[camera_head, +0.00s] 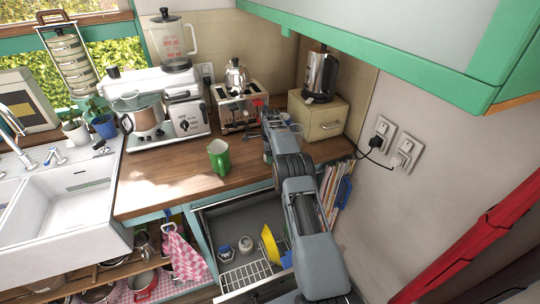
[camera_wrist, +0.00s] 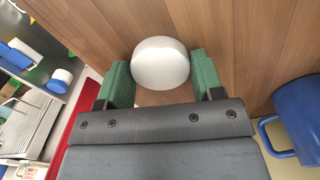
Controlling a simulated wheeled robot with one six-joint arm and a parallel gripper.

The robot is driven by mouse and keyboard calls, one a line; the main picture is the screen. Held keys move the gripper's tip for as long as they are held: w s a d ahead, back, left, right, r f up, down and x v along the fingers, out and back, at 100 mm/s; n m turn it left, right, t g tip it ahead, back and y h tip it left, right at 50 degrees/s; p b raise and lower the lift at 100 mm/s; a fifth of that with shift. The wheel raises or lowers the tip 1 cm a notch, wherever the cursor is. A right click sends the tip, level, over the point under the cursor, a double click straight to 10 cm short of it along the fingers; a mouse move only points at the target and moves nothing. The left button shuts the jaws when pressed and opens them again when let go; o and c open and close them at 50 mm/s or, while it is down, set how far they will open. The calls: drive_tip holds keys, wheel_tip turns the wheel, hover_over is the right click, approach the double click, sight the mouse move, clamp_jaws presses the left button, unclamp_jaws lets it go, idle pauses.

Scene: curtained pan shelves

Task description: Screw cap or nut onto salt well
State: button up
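A smooth white rounded piece (camera_wrist: 160,63), which looks like a cap or lid, sits between the green fingertips of my gripper (camera_wrist: 163,76) in the wrist view.
An open drawer (camera_head: 215,222) below holds small jars (camera_head: 246,244), a wire rack (camera_head: 245,274) and a yellow dish (camera_head: 270,244). A toaster (camera_head: 236,107) is behind. A blue mug (camera_wrist: 300,118) is close at right.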

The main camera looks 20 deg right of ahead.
drive_tip(key=c, duration=0.5)
drive_tip(key=shift+r+p, duration=1.9)
drive_tip(key=shift+r, duration=1.1)
drive_tip(key=shift+c, duration=0.2)
